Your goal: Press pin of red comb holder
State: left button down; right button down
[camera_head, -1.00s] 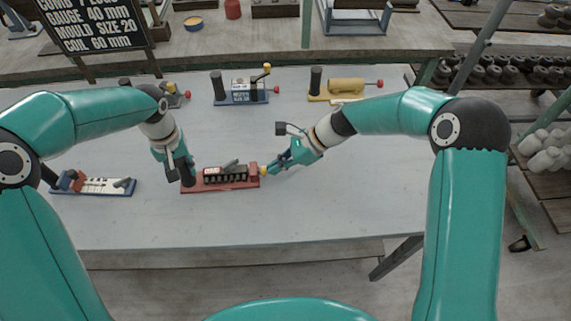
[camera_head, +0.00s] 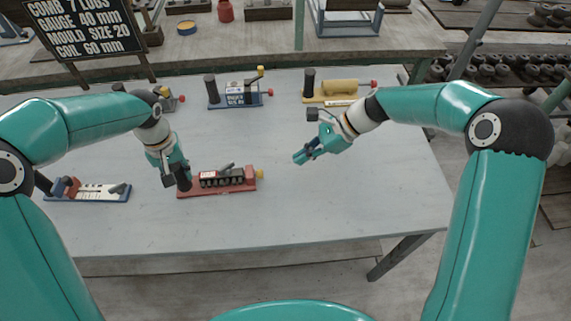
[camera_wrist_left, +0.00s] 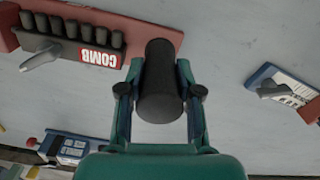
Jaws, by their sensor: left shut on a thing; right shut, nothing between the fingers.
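The red comb holder (camera_head: 222,190) lies on the grey table in the head view, with a dark comb (camera_head: 222,180) labelled COMB on it. A yellow pin (camera_head: 260,174) is at its right end. In the left wrist view, part of the red holder (camera_wrist_left: 150,22) and the comb's dark lugs (camera_wrist_left: 75,27) show. My left gripper (camera_head: 180,180) is shut on the black post (camera_wrist_left: 160,85) at the holder's left end. My right gripper (camera_head: 300,159) is shut and empty, above the table to the right of the yellow pin and apart from it.
A blue holder with a white block (camera_head: 95,190) lies at left. A blue holder (camera_head: 238,95) and a yellow-based holder with a roll (camera_head: 340,92) stand at the back. A sign (camera_head: 85,28) stands behind. The table's right front is clear.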

jog(key=shift+v, duration=2.1)
pick_arm(q)
jog(key=c, duration=0.7)
grip_release()
